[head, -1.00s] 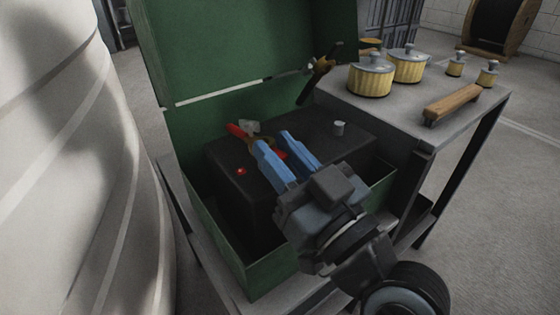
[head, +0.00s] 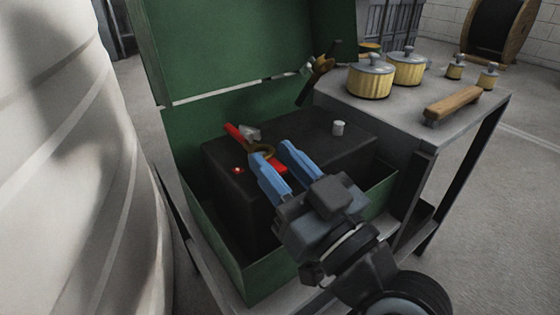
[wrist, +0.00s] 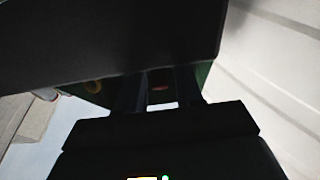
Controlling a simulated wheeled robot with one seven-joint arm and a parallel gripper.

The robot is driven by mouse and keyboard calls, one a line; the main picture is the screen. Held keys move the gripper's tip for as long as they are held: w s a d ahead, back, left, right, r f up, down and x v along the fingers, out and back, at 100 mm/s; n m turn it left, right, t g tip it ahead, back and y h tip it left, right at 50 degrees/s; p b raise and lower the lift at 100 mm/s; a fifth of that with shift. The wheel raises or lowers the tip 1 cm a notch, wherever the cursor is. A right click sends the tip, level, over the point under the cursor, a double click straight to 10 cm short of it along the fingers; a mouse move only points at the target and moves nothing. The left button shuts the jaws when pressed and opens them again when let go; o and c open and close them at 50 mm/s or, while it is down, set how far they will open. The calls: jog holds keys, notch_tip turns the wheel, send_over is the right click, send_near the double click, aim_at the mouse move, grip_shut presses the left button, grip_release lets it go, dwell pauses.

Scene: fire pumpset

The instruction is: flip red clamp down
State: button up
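The red clamp (head: 239,136) is on top of the black battery (head: 317,138) inside the green box. It has a long red handle and a brownish ring, and a red piece also shows between my fingers. My gripper (head: 272,153), with blue fingers, is open over the battery top. Its left finger is at the ring and partly covers the clamp; I cannot tell if they touch. The right finger is to the right of the clamp. In the wrist view, a dim red patch (wrist: 160,86) shows between the dark fingers, and the battery (wrist: 110,40) fills the upper part.
The green box (head: 280,270) has its lid (head: 245,50) raised behind. A grey post (head: 339,128) and a small red spot (head: 238,170) are on the battery. Another clamp (head: 320,70) hangs at the box's rear right. A side table (head: 400,110) holds yellow pots. A pale tank is at left.

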jog(key=shift+o, duration=1.2)
jog(key=shift+r, duration=0.15)
jog(key=b+v, duration=0.1)
jog(key=v, duration=0.5)
jog(key=shift+s+d+f, duration=0.15)
jog(key=shift+s+f, duration=0.1)
jog(key=shift+s+d, duration=0.35)
jog(key=shift+s, duration=0.15)
